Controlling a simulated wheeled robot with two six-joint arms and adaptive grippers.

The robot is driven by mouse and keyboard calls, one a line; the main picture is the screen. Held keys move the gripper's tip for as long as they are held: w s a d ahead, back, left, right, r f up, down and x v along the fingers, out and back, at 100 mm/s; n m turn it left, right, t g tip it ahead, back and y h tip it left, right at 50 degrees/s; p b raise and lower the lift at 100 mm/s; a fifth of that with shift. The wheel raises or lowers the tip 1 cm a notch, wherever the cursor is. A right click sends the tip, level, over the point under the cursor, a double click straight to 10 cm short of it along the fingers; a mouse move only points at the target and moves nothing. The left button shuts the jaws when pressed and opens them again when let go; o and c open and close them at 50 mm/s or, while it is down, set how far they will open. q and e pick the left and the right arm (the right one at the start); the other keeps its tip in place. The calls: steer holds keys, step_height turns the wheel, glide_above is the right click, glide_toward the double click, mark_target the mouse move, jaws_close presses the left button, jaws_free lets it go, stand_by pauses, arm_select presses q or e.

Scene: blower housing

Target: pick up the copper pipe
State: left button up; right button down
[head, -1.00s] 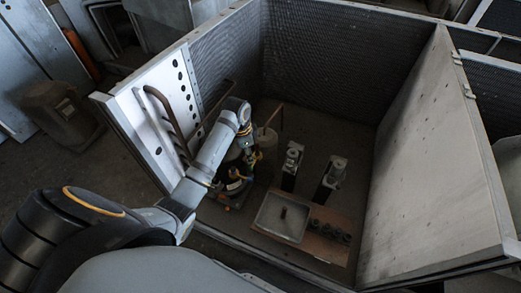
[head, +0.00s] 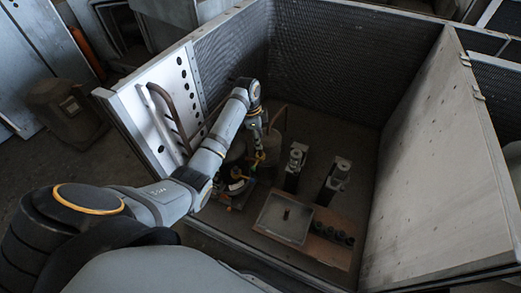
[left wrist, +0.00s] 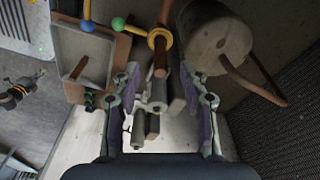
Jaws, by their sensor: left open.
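Several copper-brown pipes show, and I cannot tell for sure which one is the task's copper pipe. In the left wrist view a straight copper pipe (left wrist: 160,62) with a brass ring lies between the fingertips of my left gripper (left wrist: 160,78). The jaws are open, and I see no contact. A bent copper pipe (left wrist: 252,86) runs out beside the grey cylinder (left wrist: 215,42). In the head view a bent pipe (head: 284,118) stands behind my left gripper (head: 258,155), which points down into the housing. My right gripper is not in view.
The housing has a mesh back wall (head: 330,60), a left panel (head: 150,120) with a bent tube, and a tall right panel (head: 440,170). A metal tray (head: 270,225) with a short rod, a board with dark cups (head: 332,234) and two upright fittings (head: 335,180) occupy the floor.

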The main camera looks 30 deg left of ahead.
arm_select(q)
glide_above(260, 155)
steer(key=f, duration=0.3)
steer(key=f+b, duration=0.1)
steer(key=shift+w+a+f, duration=0.15)
steer(key=shift+w+f, duration=0.05)
steer(key=shift+w, duration=0.2)
steer(key=shift+f, duration=0.3)
steer(key=c, duration=0.9)
jaws_close()
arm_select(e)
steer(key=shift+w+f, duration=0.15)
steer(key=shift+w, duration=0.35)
